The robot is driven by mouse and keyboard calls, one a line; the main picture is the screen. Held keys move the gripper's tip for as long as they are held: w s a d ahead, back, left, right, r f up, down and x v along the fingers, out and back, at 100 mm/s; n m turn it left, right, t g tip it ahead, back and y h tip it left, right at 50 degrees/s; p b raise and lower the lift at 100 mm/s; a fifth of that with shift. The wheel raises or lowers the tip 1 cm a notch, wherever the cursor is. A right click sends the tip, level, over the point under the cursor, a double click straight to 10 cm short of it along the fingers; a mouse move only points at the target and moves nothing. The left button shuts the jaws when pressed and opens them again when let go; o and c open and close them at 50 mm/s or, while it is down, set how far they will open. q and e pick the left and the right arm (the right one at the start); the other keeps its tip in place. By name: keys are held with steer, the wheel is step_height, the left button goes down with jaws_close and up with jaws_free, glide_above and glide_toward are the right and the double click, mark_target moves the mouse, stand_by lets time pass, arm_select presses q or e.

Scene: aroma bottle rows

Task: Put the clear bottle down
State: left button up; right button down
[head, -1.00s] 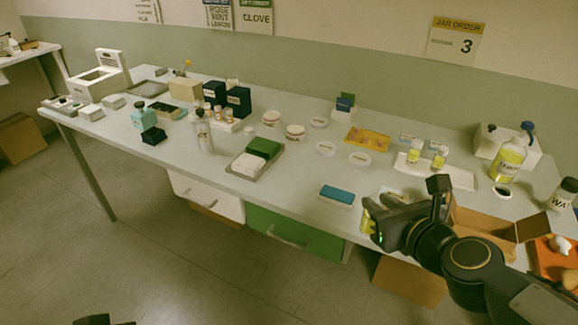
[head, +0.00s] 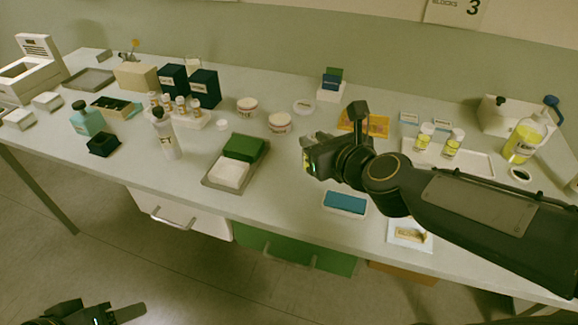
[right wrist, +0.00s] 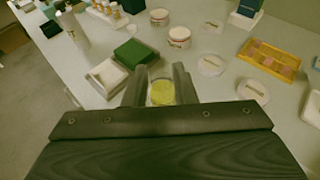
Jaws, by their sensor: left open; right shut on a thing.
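My right gripper (head: 308,156) is shut on the clear bottle (right wrist: 162,92), which shows yellow contents between the two fingers in the right wrist view. The gripper is above the table (head: 285,205), to the right of the green and white blocks and behind the blue block. My left gripper (head: 112,315) is open and empty at the bottom left, low in front of the table.
A tray (head: 214,180) holds a green block (head: 244,148) and a white block (head: 229,174). A blue block (head: 345,202) lies near the front edge. Round labelled jars (head: 279,123) stand behind. Two yellow bottles (head: 452,143) stand on a white tray (head: 477,165) at right.

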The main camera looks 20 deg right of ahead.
steer(key=w+a+f+b, duration=0.1)
steer(key=w+f, duration=0.1)
steer(key=f, duration=0.1)
steer(key=w+a+f+b, duration=0.1)
steer(key=w+f+b, duration=0.1)
steer(key=f, duration=0.1)
steer(key=w+a+f+b, duration=0.1)
steer(key=w+f, duration=0.1)
steer(key=f, duration=0.2)
steer(key=shift+w+a+b, duration=0.1)
steer(key=shift+w+b, duration=0.2)
steer(key=shift+f, duration=0.1)
steer(key=c, duration=1.2)
jaws_free()
